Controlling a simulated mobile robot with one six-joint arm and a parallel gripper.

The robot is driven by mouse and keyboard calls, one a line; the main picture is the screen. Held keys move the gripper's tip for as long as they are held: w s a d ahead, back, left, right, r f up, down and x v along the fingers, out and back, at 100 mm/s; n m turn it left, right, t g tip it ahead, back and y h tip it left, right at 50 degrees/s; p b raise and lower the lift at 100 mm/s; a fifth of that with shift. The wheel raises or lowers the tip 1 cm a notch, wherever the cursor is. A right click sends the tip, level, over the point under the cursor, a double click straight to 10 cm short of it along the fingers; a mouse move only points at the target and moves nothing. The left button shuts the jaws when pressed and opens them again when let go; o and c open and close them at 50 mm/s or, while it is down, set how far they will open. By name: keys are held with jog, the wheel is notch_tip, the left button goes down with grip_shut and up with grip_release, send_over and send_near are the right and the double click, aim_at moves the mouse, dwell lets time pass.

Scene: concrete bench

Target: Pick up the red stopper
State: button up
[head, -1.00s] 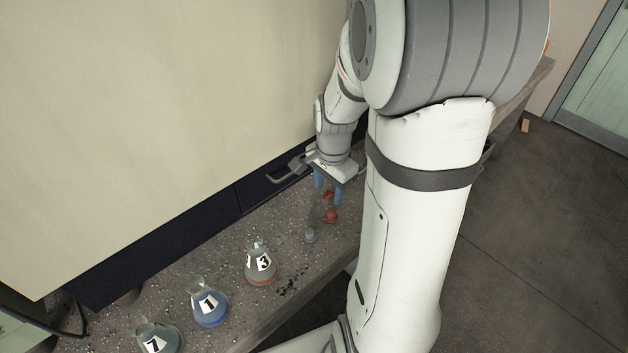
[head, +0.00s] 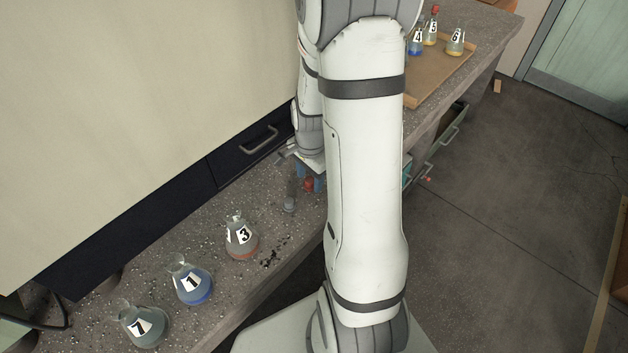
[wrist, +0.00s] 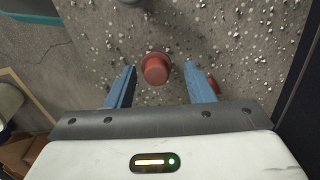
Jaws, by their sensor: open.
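A red stopper (wrist: 155,68) stands on the speckled bench between the two blue fingers of my open gripper (wrist: 159,75) in the wrist view. There is a gap on each side of it, and nothing is gripped. In the head view the red stopper (head: 309,184) shows low between the fingers of my gripper (head: 308,180), close to the bench. A second red thing (wrist: 214,87) shows partly in the wrist view, mostly hidden by the right finger. My arm covers part of the bench in the head view.
A grey stopper-like piece (head: 290,203) stands just left of the gripper. Flasks labelled 3 (head: 241,238), 1 (head: 190,281) and 7 (head: 144,322) stand along the bench. A tray (head: 440,82) with flasks lies far right. Dark drawers (head: 250,155) run behind.

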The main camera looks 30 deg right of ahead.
jog(key=shift+c, duration=0.5)
grip_shut()
